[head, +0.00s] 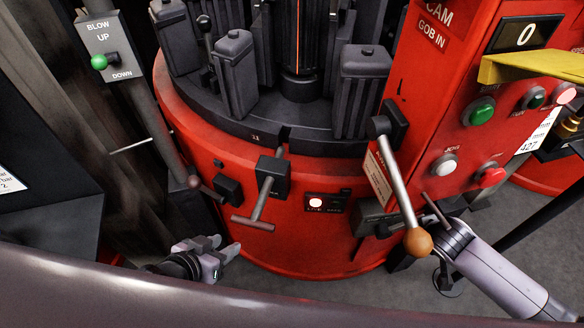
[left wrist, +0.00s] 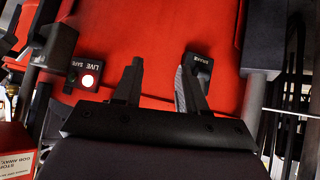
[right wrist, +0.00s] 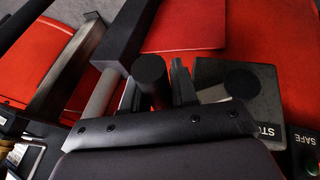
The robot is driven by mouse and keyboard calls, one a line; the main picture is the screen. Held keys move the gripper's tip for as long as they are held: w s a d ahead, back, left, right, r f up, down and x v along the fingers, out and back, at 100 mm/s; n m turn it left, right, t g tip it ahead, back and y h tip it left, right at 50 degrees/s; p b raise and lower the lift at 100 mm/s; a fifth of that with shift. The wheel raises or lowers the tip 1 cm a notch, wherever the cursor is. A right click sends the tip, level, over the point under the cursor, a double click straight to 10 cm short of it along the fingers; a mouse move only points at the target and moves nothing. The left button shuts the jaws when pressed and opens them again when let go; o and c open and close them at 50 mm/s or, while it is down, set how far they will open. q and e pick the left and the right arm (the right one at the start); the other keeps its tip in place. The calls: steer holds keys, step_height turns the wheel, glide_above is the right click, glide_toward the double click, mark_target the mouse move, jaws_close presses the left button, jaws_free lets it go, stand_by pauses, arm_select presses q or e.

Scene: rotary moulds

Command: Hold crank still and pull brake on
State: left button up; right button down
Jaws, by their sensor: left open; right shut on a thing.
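The brake is a dark box with a T-shaped handle (head: 252,222) on the red base; its labelled BRAKE box (left wrist: 203,68) shows beyond the right fingertip in the left wrist view. My left gripper (head: 224,247) is open and empty, below and left of that handle, not touching it. My right gripper (right wrist: 165,85) is shut on a dark round grip (right wrist: 150,72) beside a dark bar, which I take for the crank handle. In the head view the crank grip is mostly hidden around my right gripper (head: 436,218) and the orange ball.
A silver lever with an orange ball (head: 418,241) stands close before my right gripper. A LIVE/SAFE panel (head: 328,203) with a lit lamp sits right of the brake. A red button panel (head: 465,140) is at right. A rod with a dark red knob (head: 193,182) is left of the brake.

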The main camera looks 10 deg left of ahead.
arm_select(q)
steer(key=w+r+g, duration=0.1)
steer(key=w+g, duration=0.1)
steer(key=w, duration=0.1)
step_height(320, 180, up, 15)
steer(key=m+g+y, duration=0.4)
steer(key=g, duration=0.2)
glide_above(203, 186)
steer(key=f, duration=1.1)
steer(key=shift+w+a, duration=0.15)
steer(key=shift+w, duration=0.15)
jaws_close()
